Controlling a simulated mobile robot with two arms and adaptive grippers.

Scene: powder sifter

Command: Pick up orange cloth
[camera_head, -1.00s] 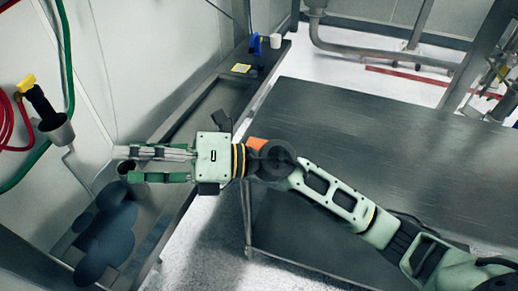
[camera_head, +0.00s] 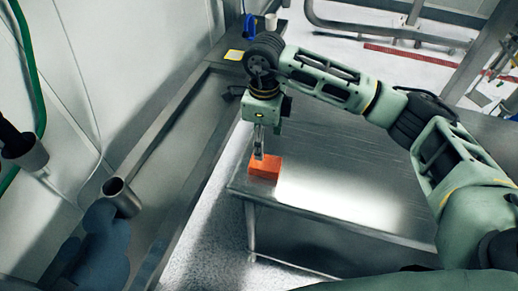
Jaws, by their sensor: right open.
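The orange cloth (camera_head: 267,170) is a small folded block. It lies on the steel table (camera_head: 345,190), close to the table's left corner. My right gripper (camera_head: 259,155) points down over the cloth's far left part, with its fingertips at or just above the cloth. The fingers are seen edge-on, so the gap between them is hidden, and I cannot tell whether they touch the cloth. My right arm comes in from the right and bends down at the wrist. My left gripper is out of view.
A steel counter (camera_head: 150,170) runs along the wall at left, with a gap of floor between it and the table. A metal cup (camera_head: 122,197) and a dark blue item (camera_head: 101,247) are at lower left. The table's right part is bare.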

